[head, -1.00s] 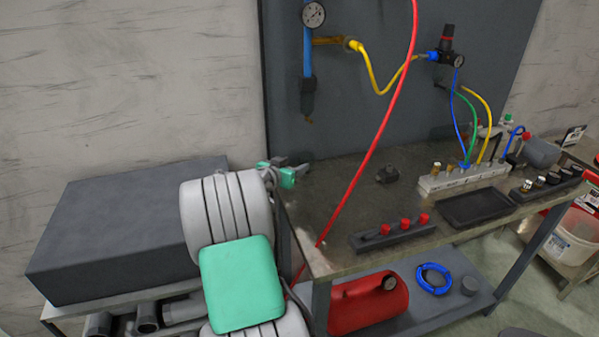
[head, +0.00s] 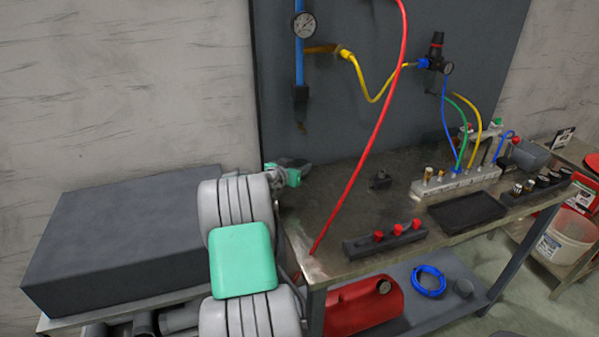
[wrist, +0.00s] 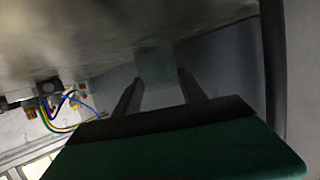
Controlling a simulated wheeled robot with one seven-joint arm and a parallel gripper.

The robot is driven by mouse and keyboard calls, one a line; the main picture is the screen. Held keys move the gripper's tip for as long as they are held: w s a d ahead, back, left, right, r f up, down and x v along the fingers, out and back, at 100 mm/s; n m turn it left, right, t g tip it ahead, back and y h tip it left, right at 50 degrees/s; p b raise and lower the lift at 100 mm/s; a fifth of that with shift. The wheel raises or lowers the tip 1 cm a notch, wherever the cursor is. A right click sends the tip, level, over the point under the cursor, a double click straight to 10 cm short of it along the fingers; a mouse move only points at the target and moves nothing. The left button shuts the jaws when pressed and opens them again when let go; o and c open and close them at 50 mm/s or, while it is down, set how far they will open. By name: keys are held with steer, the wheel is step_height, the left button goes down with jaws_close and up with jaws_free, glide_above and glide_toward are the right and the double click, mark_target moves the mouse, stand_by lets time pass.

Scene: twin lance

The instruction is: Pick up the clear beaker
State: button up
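A faint, pale see-through shape, which looks like the clear beaker (wrist: 154,67), shows in the wrist view beside the bench surface, between and just beyond my fingertips. I cannot tell whether the fingers touch it. My gripper (wrist: 158,84) has its two dark fingers spread apart. In the head view my gripper (head: 296,170) is small and partly hidden by my wrist, at the back left of the metal workbench (head: 335,215). I cannot make out the beaker in the head view.
A red hose (head: 375,130) crosses in front of the bench. A rail with red knobs (head: 385,240), a black tray (head: 467,212) and a valve block (head: 455,182) lie to the right. A large dark box (head: 120,235) stands left. The bench's middle is mostly clear.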

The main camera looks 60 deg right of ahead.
steer(key=c, duration=0.7)
steer(key=shift+o, duration=0.2)
steer(key=shift+r, duration=0.15)
